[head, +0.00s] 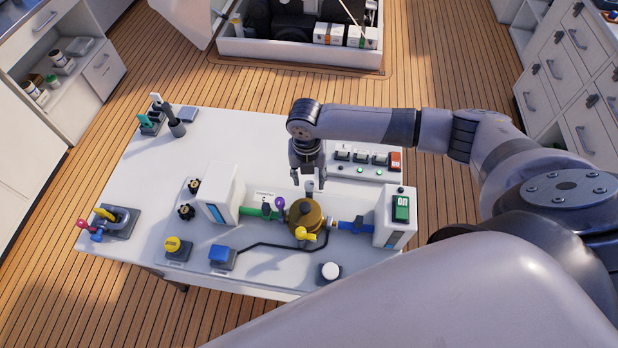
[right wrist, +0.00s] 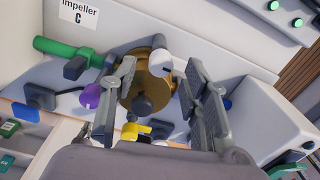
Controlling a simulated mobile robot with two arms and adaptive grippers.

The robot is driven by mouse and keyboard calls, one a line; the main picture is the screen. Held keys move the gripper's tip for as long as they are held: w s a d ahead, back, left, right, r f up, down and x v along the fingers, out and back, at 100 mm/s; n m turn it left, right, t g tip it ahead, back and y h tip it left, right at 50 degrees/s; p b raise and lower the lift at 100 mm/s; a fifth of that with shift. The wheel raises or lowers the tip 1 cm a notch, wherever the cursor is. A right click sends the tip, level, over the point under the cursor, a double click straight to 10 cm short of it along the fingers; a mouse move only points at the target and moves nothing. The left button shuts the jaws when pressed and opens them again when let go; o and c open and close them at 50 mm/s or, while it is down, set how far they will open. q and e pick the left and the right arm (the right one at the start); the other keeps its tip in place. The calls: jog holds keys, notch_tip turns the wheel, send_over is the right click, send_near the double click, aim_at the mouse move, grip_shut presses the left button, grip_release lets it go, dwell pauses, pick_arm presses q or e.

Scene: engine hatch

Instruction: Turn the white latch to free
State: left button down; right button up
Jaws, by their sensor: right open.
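The white latch (right wrist: 172,62) shows in the right wrist view at the upper edge of the round brass housing (right wrist: 138,98). In the head view the housing (head: 305,217) sits between a green pipe and a blue pipe, and a small pale part (head: 309,186) stands at its far edge under my gripper. My right gripper (head: 308,184) points down just over this edge. In the right wrist view its open fingers (right wrist: 161,64) lie on either side of the latch. I cannot tell whether they touch it. My left gripper is not in view.
A purple knob (head: 280,203) and a yellow lever (head: 305,234) sit close to the housing. White blocks (head: 217,194) (head: 395,215) flank the pipes. A switch panel (head: 360,160) stands behind. The white table (head: 235,130) is clear at the back middle.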

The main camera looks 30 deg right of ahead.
aim_at(308, 184)
notch_tip(308, 184, up, 10)
dwell(0.3)
jog(key=shift+a+f, duration=0.1)
dwell(0.3)
